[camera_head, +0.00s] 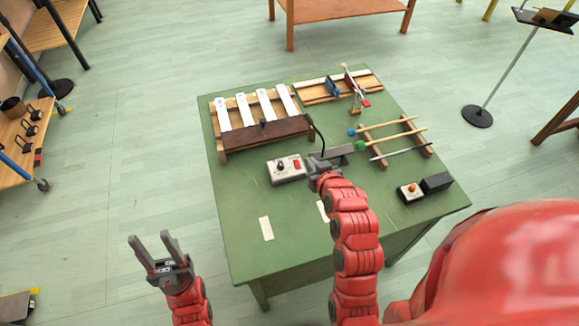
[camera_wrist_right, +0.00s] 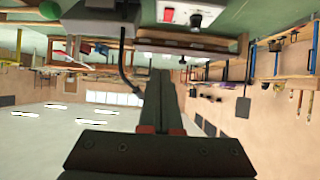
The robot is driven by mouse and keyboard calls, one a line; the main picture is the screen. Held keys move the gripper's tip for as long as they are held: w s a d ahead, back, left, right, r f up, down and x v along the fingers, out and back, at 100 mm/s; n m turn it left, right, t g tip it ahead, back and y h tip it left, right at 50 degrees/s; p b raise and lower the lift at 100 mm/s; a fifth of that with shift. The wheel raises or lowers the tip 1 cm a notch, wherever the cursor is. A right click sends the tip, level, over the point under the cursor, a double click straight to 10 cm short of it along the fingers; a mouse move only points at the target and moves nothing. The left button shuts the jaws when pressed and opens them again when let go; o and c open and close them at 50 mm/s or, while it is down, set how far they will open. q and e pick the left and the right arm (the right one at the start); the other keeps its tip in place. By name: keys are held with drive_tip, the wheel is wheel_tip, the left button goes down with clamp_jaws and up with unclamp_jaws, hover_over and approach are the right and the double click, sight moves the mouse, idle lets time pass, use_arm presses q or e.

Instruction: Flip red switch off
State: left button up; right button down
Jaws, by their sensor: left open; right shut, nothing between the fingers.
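The red switch (camera_head: 297,164) is on the top of a small grey control box (camera_head: 288,175) on the green table. The box also carries a black knob (camera_head: 281,164). In the right wrist view the red switch (camera_wrist_right: 168,15) and the box (camera_wrist_right: 190,8) show at the top edge, upside down. My right gripper (camera_head: 333,152) is shut and empty, just right of the box and apart from the switch in the picture. In the right wrist view its fingers (camera_wrist_right: 160,95) are together. My left gripper (camera_head: 153,245) is open and empty, left of the table and clear of it.
On the green table (camera_head: 240,215), a wooden xylophone-like frame (camera_head: 265,130) stands behind the box. A rack with mallets (camera_head: 395,140) is at right, near a small box with an orange button (camera_head: 411,190). The table's front left is mostly bare. A black cable (camera_head: 318,132) runs behind my right gripper.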

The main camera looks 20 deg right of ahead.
drive_tip(key=shift+s+a+f+g, duration=0.3)
drive_tip(key=shift+s+a+f, duration=0.1)
drive_tip(key=shift+s, duration=0.1)
drive_tip(key=shift+d, duration=0.1)
drive_tip(key=b, duration=0.1)
hover_over(299, 168)
drive_tip(key=f, duration=0.5)
drive_tip(key=shift+s+f, duration=0.15)
drive_tip(key=shift+s, duration=0.15)
drive_tip(key=shift+w+f+p, duration=0.2)
drive_tip(key=shift+f+p, duration=0.25)
drive_tip(key=shift+f, duration=0.75)
drive_tip(key=shift+w+f, duration=0.15)
drive_tip(key=shift+f, duration=0.65)
